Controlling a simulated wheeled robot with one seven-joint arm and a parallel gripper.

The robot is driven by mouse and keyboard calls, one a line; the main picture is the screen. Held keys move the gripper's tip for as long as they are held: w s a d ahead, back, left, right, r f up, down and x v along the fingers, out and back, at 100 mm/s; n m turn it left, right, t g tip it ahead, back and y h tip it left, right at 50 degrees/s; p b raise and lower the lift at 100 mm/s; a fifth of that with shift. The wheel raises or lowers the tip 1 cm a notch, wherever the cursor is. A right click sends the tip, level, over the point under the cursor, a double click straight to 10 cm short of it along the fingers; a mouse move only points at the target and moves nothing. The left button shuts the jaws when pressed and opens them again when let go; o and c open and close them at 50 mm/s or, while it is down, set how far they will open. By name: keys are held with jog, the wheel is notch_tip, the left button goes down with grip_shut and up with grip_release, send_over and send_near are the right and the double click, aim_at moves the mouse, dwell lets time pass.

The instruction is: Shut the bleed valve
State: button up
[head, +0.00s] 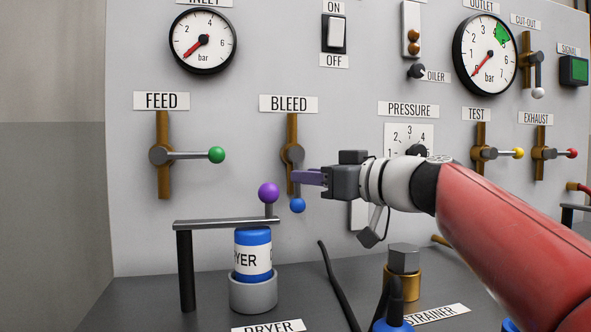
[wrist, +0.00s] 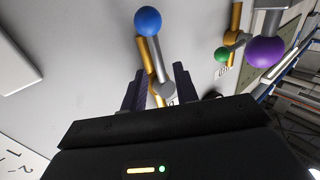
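The bleed valve (head: 293,155) sits under the BLEED label, a grey hub on a vertical brass pipe. Its grey lever points down, nearly along the pipe, and ends in a blue ball (head: 297,205). The blue ball also shows at the top of the wrist view (wrist: 148,20). My gripper (head: 312,177) is just right of the lever in the head view, between hub and ball in height. In the wrist view my gripper (wrist: 160,80) is open, its two dark fingers apart on either side of the lever and hub. Whether a finger touches the lever I cannot tell.
A purple ball (head: 268,193) on a handle stands left of the blue ball, above the dryer (head: 253,255). The feed valve (head: 162,155) with a green-ball lever is left. The pressure dial (head: 408,140) is behind my arm. The strainer (head: 403,270) stands below.

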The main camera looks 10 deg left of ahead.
aim_at(297, 197)
jog(key=shift+p+x, duration=0.45)
jog(key=shift+x, duration=1.5)
grip_shut()
